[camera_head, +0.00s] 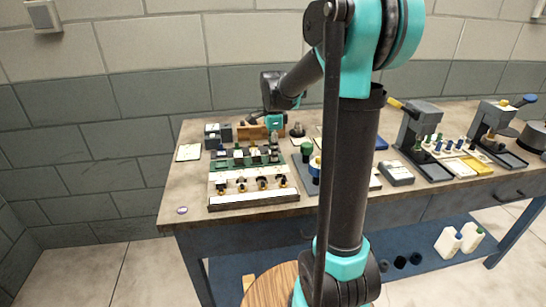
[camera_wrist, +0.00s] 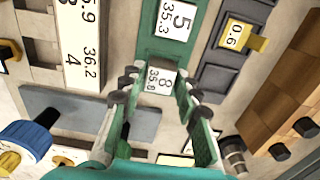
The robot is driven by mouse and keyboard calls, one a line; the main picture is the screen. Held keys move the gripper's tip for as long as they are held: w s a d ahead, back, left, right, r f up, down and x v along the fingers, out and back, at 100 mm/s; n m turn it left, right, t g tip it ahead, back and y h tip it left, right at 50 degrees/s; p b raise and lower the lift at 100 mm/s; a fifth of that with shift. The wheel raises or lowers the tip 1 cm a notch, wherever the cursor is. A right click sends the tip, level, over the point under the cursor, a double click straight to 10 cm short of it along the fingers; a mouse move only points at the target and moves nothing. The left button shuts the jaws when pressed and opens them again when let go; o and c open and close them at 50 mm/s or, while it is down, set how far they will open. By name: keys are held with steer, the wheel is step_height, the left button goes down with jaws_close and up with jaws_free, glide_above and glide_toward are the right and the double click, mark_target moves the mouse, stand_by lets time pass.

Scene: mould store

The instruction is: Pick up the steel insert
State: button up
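A small grey metal block with a white label reading 8 and 35.8 (camera_wrist: 160,80), which looks like the steel insert, sits between my fingertips in the wrist view. My gripper (camera_wrist: 158,84) has one finger on each side of it, and the tips appear to touch its sides. Behind it is a green rack (camera_wrist: 147,48) with a label reading 5 and 35.3. I cannot tell whether the block is clear of the rack. In the head view my gripper (camera_head: 274,131) is low over the back of the racks on the bench, and the block is too small to make out.
A white rack (camera_head: 222,190) with several dark-topped pieces stands in front. A wooden block (camera_wrist: 298,75) and a dark tray with a yellow 0.6 tag (camera_wrist: 235,35) are close on the right. A blue-knobbed item (camera_wrist: 25,138) is at lower left. Grey presses (camera_head: 420,122) stand farther right.

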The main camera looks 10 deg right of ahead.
jaws_close()
step_height(320, 180, up, 20)
stand_by(0.7)
